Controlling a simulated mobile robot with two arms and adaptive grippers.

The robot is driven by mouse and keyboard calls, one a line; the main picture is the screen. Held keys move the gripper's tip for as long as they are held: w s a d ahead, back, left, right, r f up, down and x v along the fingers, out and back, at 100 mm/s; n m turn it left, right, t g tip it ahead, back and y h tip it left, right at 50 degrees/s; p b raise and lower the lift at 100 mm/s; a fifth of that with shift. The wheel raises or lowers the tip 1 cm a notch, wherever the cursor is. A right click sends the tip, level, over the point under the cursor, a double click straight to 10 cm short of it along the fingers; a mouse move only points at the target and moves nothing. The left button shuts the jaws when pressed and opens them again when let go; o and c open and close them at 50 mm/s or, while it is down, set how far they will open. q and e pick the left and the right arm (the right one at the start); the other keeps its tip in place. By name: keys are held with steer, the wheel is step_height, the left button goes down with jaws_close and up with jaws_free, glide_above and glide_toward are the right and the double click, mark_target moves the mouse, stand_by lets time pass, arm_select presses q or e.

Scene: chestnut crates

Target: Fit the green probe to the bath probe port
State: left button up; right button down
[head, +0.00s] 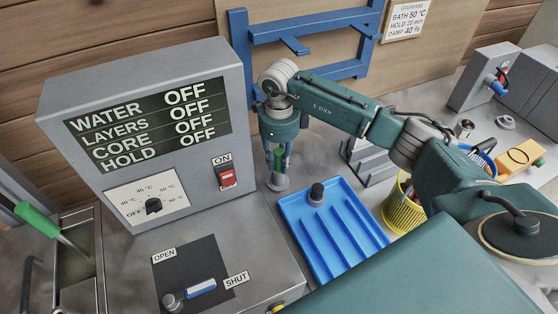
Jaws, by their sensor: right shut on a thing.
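My right gripper (278,150) points down just right of the grey control box and is shut on a bright green piece (278,160), which looks like the green probe. Its lower end is at a small grey upright cylinder (278,182) on the bench; I cannot tell whether it is in it or just above it. The bath (98,262) is at the far left, with another green handle (36,219) on a metal rod slanting over it. I cannot make out the probe port clearly. My left gripper is not in view.
The control box (150,130) reads OFF on every line. A blue-handled lever (201,287) lies between OPEN and SHUT labels. A blue ribbed tray (335,232) holds a dark knob-like piece. A yellow basket (401,208) stands right of it. A blue rack (238,40) is behind.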

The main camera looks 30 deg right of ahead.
mark_target(279, 151)
steer(key=shift+r, duration=0.6)
steer(key=c, duration=2.4)
jaws_free()
jaws_close()
steer(key=shift+r+p, duration=0.15)
steer(key=shift+p, duration=0.15)
steer(key=shift+r+p, duration=1.65)
steer(key=shift+r, duration=1.35)
